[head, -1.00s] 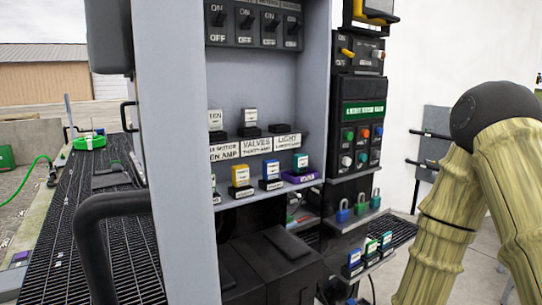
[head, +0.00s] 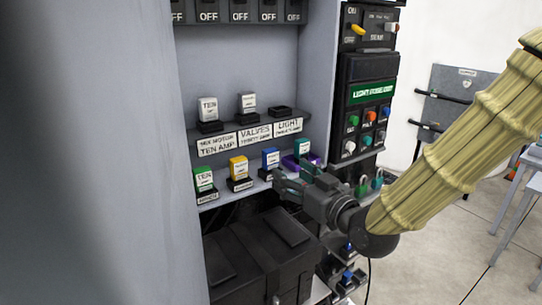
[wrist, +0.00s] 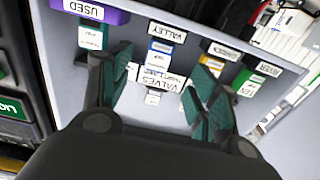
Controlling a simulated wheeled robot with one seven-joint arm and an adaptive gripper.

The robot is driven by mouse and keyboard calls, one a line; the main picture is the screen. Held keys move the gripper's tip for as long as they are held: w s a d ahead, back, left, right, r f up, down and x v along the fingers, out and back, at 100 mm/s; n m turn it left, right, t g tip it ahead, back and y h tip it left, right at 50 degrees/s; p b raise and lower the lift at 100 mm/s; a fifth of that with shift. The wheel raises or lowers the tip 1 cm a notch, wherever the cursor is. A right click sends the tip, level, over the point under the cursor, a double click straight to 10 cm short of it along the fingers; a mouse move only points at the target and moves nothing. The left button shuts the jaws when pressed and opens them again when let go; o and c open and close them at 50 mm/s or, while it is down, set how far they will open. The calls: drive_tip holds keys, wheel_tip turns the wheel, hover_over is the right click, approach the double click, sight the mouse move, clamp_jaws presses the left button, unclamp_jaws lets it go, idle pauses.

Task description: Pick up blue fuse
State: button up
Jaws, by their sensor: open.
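The blue fuse (head: 271,158) stands on the lower shelf, between the yellow fuse (head: 239,167) and the purple holder (head: 301,160). In the wrist view the blue fuse (wrist: 160,46) appears upside down under a VALLEY label, beyond the space between my fingers. My gripper (head: 291,178) is open and empty, just in front of the shelf and slightly right of the blue fuse. In the wrist view its two green-padded fingers (wrist: 160,88) are spread apart, and nothing is between the pads.
A green fuse (head: 203,179) stands at the shelf's left. White fuses (head: 208,110) stand on the labelled upper ledge (head: 250,137). A black box (head: 255,255) lies below the shelf. Padlocks (head: 363,185) hang right of my gripper, and a button panel (head: 365,110) stands behind it.

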sight(273, 160)
drive_tip(key=p+x, duration=0.1)
drive_tip(key=x, duration=0.3)
drive_tip(key=shift+w+a+f, duration=0.1)
drive_tip(key=shift+w+a, duration=0.1)
drive_tip(key=shift+w, duration=0.05)
drive_tip(key=shift+w+a+p, duration=0.15)
drive_tip(key=shift+w+p, duration=0.1)
drive_tip(key=shift+p, duration=0.3)
drive_tip(key=x, duration=0.1)
drive_tip(key=p+x, duration=0.2)
drive_tip(key=shift+w+a+r, duration=0.15)
drive_tip(key=shift+w+r, duration=0.15)
drive_tip(key=shift+w+a+f+p, duration=0.1)
drive_tip(key=shift+w+a+p, duration=0.15)
drive_tip(key=shift+w+p, duration=0.15)
drive_tip(key=c, duration=1.1)
